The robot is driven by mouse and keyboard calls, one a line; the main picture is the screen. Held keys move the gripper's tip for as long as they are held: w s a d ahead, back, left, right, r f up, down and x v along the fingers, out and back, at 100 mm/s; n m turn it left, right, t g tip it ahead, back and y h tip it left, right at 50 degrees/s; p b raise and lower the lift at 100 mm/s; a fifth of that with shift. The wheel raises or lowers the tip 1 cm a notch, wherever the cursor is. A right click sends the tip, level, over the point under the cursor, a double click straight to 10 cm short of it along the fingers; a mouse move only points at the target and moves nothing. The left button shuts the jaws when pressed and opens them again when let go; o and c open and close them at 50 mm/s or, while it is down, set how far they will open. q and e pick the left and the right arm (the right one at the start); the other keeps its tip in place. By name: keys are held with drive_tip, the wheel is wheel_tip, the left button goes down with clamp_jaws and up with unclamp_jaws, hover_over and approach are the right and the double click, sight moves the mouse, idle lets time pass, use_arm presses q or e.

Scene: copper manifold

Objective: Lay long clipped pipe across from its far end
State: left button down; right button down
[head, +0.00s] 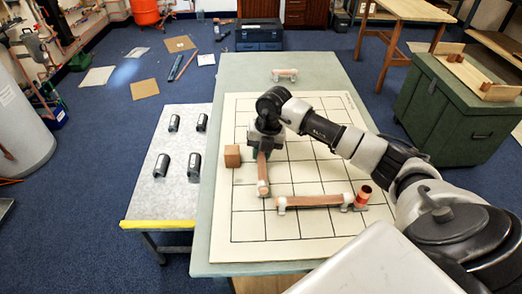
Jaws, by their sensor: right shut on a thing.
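My right gripper (265,150) is over the gridded board and shut on an upper part of a copper pipe (262,170). This pipe runs toward the near side and ends at a white clip (263,190); its far end is hidden under the gripper. Another copper pipe (315,200) lies left to right on the board with a white clip near each end. My left gripper is not in view.
A copper-brown block (232,156) stands left of the gripper on the board (247,236). A short clipped pipe (285,74) lies at the table's far end. Several black clamps (194,164) sit on the lower side table. The board's near part is clear.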

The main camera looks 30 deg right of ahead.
drive_tip(key=shift+f, duration=0.3)
drive_tip(key=c, duration=0.9)
unclamp_jaws()
drive_tip(key=shift+r+p, duration=3.2)
drive_tip(key=shift+r, duration=1.35)
drive_tip(key=shift+f, duration=0.1)
